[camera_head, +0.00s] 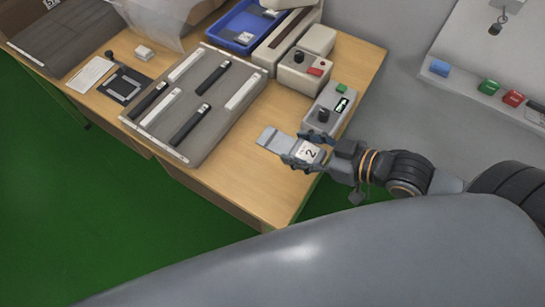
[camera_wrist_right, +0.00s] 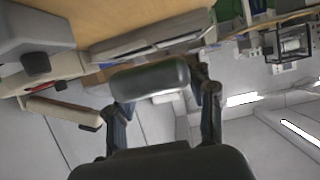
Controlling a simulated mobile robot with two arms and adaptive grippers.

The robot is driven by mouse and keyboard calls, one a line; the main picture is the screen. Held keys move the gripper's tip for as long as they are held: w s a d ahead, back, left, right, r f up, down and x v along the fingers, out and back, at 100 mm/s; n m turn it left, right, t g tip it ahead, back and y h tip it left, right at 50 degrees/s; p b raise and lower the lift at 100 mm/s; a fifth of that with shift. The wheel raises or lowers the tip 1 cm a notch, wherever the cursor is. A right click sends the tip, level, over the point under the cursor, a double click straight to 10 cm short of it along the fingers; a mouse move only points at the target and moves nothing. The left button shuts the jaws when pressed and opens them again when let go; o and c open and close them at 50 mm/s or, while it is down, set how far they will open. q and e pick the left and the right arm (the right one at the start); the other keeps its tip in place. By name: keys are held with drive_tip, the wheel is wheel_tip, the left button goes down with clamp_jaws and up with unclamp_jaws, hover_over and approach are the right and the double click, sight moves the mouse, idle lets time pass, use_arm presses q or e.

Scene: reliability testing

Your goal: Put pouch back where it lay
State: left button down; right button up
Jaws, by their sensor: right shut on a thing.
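In the right wrist view the pouch (camera_wrist_right: 150,78) shows dark grey between the two fingers. My left gripper is not in view.
Beyond the pouch stands a grey box (camera_head: 324,117) with a knob and green button. A grey tray (camera_head: 199,128) with several black and white strips lies to the left. A blue tray (camera_head: 228,27) is at the back. Bare wood (camera_head: 240,168) lies between tray and pouch.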

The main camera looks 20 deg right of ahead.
hover_over(273, 163)
wheel_tip(273, 163, down, 6)
drive_tip(key=shift+d+f, duration=0.1)
drive_tip(key=shift+f, duration=0.05)
drive_tip(key=shift+w+f, duration=0.1)
drive_tip(key=shift+f, duration=1.65)
drive_tip(key=shift+b, duration=0.3)
drive_tip(key=o, duration=1.1)
drive_tip(key=shift+f, duration=0.1)
drive_tip(key=v, duration=1.2)
drive_tip(key=shift+p, duration=0.4)
